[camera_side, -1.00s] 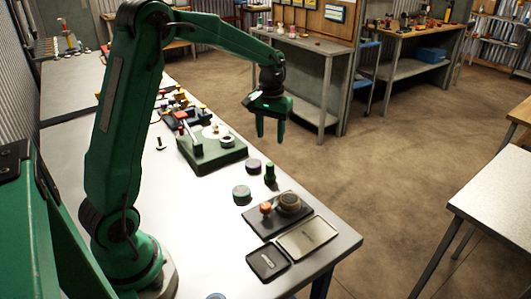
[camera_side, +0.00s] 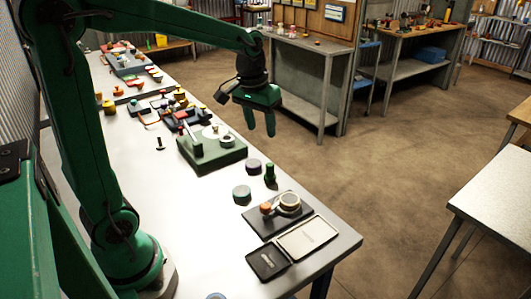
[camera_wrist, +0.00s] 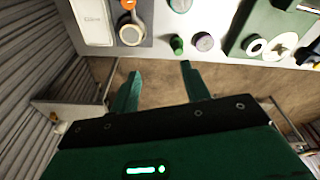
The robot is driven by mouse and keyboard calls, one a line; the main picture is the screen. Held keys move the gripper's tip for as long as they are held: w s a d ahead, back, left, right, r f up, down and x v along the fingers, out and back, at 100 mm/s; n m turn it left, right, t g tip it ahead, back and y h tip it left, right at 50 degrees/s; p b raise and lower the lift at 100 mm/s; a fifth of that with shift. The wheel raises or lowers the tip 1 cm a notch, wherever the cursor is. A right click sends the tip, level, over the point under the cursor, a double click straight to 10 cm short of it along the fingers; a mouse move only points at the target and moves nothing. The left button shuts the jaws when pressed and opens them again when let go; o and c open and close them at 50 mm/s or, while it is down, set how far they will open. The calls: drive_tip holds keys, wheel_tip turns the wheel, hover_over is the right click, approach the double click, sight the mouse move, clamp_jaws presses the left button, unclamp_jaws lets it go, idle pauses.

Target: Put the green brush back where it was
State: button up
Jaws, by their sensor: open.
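A small dark green upright thing (camera_side: 269,174), which I take to be the green brush, stands on the pale bench near its right edge. It also shows from above in the wrist view (camera_wrist: 177,44) as a green round top. My gripper (camera_side: 260,130) is open and empty, pointing down beyond the bench's right edge in the side view. In the wrist view its two fingers (camera_wrist: 161,70) are apart, with floor between them, and the green thing lies past the fingertips. Nothing touches the fingers.
Close to the green thing are a dark round tin (camera_side: 253,165) and a green-grey tin (camera_side: 242,193). A dark board (camera_side: 262,226) holds an orange-knobbed item and a round one. A pale tray (camera_side: 308,237) lies beside it. A green stand (camera_side: 211,157) carries white rolls.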

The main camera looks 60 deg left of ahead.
drive_tip(key=s+d+m+t, duration=0.1)
drive_tip(key=s+d, duration=0.2)
drive_tip(key=s, duration=0.4)
drive_tip(key=s+d+r+m+t, duration=0.1)
drive_tip(key=s+d+m+t, duration=0.1)
drive_tip(key=s, duration=0.6)
drive_tip(key=shift+d+r+t, duration=0.3)
drive_tip(key=shift+d, duration=0.5)
drive_tip(key=shift+o, duration=0.2)
